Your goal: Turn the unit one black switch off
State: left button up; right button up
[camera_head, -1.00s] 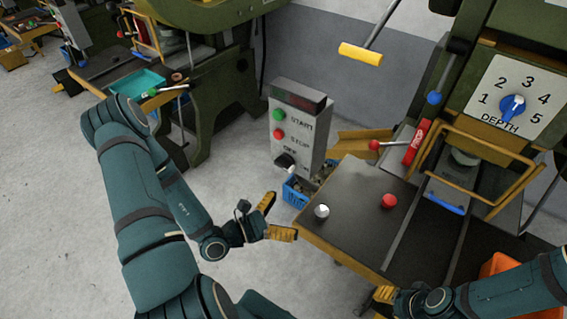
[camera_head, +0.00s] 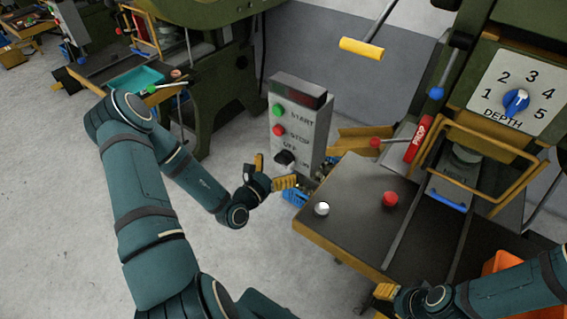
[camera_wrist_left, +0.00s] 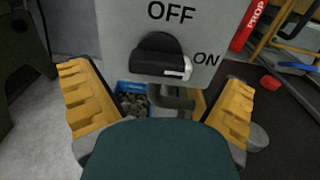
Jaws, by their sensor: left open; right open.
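The grey control box (camera_head: 298,125) has a green START button, a red STOP button and a black rotary switch (camera_head: 284,159) below them, marked OFF and ON. In the left wrist view the black switch (camera_wrist_left: 160,58) shows large, with its white pointer mark toward ON. My left gripper (camera_head: 272,173) is open in front of the lower part of the box. In the left wrist view its yellow fingers stand apart on either side, below the switch and not touching it.
A dark worktable (camera_head: 345,225) with a white knob (camera_head: 322,208) and a red knob (camera_head: 390,199) stands right of the box. A blue crate (camera_wrist_left: 132,98) with dark pieces sits beneath the box. A depth dial (camera_head: 515,101) is at the upper right.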

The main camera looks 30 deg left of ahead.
aim_at(285, 160)
pick_arm(q)
jog(key=shift+w+d, duration=0.1)
jog(key=shift+w, duration=1.25)
jog(key=shift+c, duration=0.3)
jog(key=c, duration=1.2)
